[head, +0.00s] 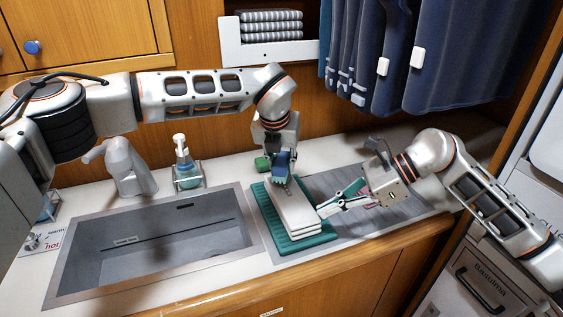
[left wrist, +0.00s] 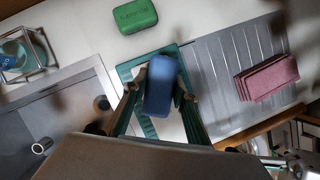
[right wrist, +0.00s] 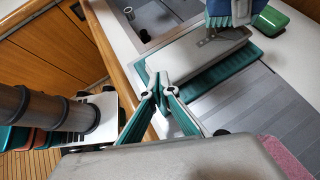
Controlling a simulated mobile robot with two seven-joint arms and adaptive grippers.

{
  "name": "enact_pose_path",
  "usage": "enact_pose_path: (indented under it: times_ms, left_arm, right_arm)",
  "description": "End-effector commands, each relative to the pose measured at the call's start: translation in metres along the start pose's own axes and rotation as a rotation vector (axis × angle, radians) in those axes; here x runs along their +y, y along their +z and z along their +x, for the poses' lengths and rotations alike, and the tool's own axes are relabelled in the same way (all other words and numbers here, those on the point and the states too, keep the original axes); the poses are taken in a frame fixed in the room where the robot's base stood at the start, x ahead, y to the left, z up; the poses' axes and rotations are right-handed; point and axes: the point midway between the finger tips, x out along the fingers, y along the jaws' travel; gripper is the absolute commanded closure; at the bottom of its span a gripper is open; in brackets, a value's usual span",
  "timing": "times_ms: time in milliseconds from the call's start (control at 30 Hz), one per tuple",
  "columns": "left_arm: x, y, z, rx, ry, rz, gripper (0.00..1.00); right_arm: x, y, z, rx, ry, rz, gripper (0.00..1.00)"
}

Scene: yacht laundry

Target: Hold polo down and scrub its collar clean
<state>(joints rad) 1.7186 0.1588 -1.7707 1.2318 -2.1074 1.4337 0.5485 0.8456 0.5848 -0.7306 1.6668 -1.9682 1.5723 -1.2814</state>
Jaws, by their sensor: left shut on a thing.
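The polo is a folded cream bundle (head: 292,213) lying on a teal ribbed board (head: 262,207); it also shows in the right wrist view (right wrist: 195,58). My left gripper (head: 281,168) is shut on a blue brush (left wrist: 163,85) over the far end of the polo. The collar is hidden or not distinguishable.
A grey sink (head: 160,245) lies left of the board. A grey ribbed drainer (right wrist: 285,110) and a pink folded cloth (left wrist: 268,78) lie to its right. A green soap block (left wrist: 135,15) sits behind the board. A soap dispenser (head: 184,160) stands behind the sink. Blue garments (head: 450,55) hang above.

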Motion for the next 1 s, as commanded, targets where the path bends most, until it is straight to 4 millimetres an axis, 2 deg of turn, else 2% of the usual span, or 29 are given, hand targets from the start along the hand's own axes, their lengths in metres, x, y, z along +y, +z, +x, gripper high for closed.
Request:
enact_pose_path:
  times_ms: [1000]
  left_arm:
    - [0.000, 0.000, 0.000, -0.001, 0.000, 0.000, 0.90]
  right_arm:
    - [0.000, -0.012, 0.009, 0.001, 0.000, 0.000, 1.00]
